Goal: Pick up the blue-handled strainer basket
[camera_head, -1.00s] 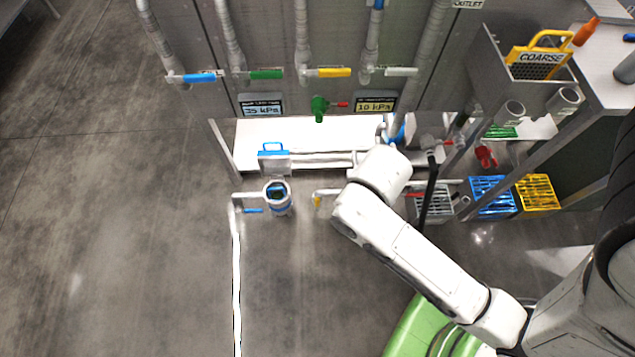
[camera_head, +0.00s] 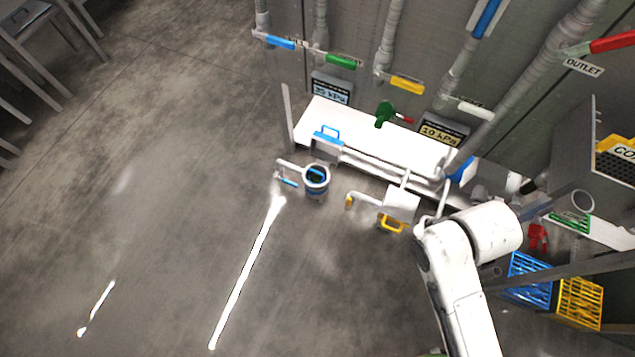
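A round upright housing (camera_head: 316,190) stands open near the floor in front of the white shelf. A blue handle (camera_head: 316,175) shows inside its mouth; it appears to belong to the strainer basket, whose body is hidden in the housing. A grey lid-like plate with another blue handle (camera_head: 327,133) stands up just behind the housing. My white arm (camera_head: 468,290) reaches up from the bottom, to the right of the housing and well apart from it. My gripper is not visible in this view.
A second housing with a yellow-handled lid (camera_head: 392,223) stands to the right, near my arm. Coloured valve levers (camera_head: 342,61) line the wall pipes. Blue (camera_head: 528,278) and yellow (camera_head: 580,301) crates stand at the right. The floor (camera_head: 150,190) to the left is clear.

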